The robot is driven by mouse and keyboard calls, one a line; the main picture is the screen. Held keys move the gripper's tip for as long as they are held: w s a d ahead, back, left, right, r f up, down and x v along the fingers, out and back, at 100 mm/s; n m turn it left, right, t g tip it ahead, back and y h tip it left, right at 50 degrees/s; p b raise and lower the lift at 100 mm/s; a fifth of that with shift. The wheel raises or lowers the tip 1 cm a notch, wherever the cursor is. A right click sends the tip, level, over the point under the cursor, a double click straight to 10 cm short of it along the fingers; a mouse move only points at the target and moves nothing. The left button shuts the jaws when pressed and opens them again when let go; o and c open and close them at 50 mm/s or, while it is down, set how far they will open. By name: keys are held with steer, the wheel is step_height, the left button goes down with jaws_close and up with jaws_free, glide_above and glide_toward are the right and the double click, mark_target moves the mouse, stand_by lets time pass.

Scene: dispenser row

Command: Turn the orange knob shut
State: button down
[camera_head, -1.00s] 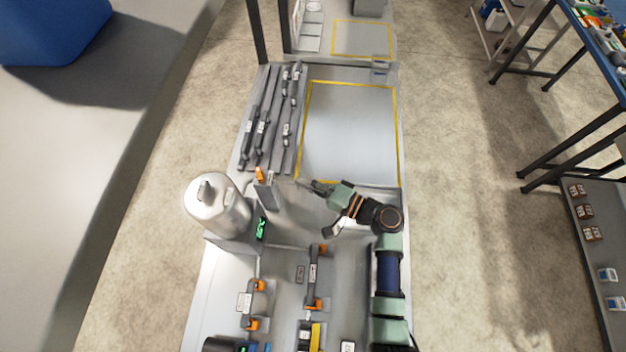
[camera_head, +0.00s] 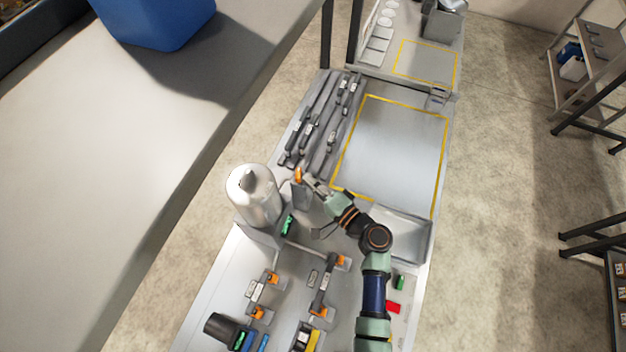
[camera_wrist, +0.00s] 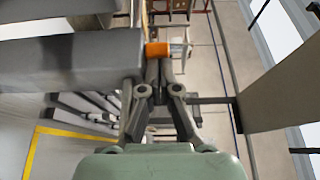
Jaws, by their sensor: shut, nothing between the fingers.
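The orange knob (camera_head: 298,174) is at the top of a grey upright block (camera_head: 301,196), beside a silver tank (camera_head: 254,195). In the wrist view the orange knob (camera_wrist: 158,49) sticks out from the end of the grey block (camera_wrist: 75,62), with a pale metallic piece at its far side. My gripper (camera_head: 309,183) is just right of the knob. In the wrist view the fingertips of my gripper (camera_wrist: 154,68) are together and empty, right at the knob. I cannot tell whether they touch it.
Below lie fittings with orange ends (camera_head: 325,286) and a black cylinder (camera_head: 219,327). Several grey bars (camera_head: 318,120) lie on a rack behind the knob. A yellow-outlined area (camera_head: 398,145) to the right is clear. A grey tray (camera_head: 408,232) is beside my arm.

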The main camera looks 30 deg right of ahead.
steer(key=shift+a+f+m+h, duration=0.15)
steer(key=shift+a+m+h, duration=0.55)
steer(key=shift+h, duration=0.3)
steer(key=shift+s+a+f+m+t+h+b, duration=0.1)
steer(key=shift+f+m+t+h+b, duration=0.15)
steer(key=shift+h+b, duration=0.5)
steer(key=shift+a+r+y+b, duration=0.1)
steer(key=shift+r+y+b, duration=0.2)
steer(key=shift+y+b, duration=0.05)
steer(key=shift+s, duration=0.1)
steer(key=s+d, duration=0.1)
steer(key=s, duration=0.7)
